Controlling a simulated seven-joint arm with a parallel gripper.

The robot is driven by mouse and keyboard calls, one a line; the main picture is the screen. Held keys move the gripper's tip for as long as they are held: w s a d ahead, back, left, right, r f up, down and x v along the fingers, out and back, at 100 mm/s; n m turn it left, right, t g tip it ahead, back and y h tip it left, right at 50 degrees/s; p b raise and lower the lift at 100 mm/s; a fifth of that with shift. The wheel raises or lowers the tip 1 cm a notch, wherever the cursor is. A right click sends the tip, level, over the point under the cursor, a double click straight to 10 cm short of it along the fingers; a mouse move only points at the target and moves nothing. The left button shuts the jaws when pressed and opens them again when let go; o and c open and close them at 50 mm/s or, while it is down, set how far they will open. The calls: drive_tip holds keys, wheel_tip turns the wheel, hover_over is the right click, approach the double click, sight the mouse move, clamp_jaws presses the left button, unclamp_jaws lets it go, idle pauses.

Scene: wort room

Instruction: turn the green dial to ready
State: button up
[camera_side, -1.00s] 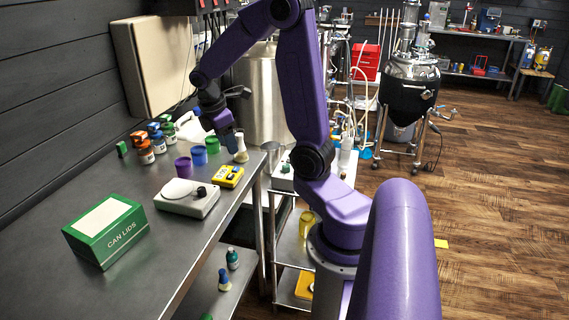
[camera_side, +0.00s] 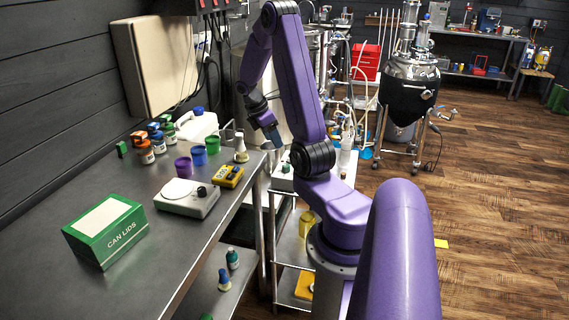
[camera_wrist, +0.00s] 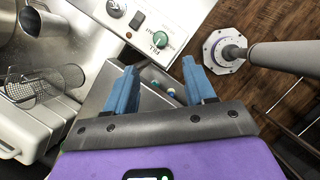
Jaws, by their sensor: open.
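The green dial (camera_wrist: 160,39) sits on the face of a white box (camera_wrist: 183,14) in the wrist view, with small printed lettering beside it. Which mark its pointer faces is too small to tell. In the side view, the white box (camera_side: 283,184) stands on the steel cart beside the bench, with the small green dial (camera_side: 286,168) on top. My gripper (camera_wrist: 160,72) has its two blue fingers spread, with nothing between them. The dial lies just beyond the fingertips in the picture, apart from them. In the side view, my gripper (camera_side: 275,139) hangs above the box.
A dark switch (camera_wrist: 137,20) shares the box's face. On the bench are a yellow device (camera_side: 228,176), a white scale (camera_side: 186,198) and a green lid box (camera_side: 106,230).

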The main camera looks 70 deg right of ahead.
sight(286, 165)
drive_tip(key=x, duration=1.2)
clamp_jaws()
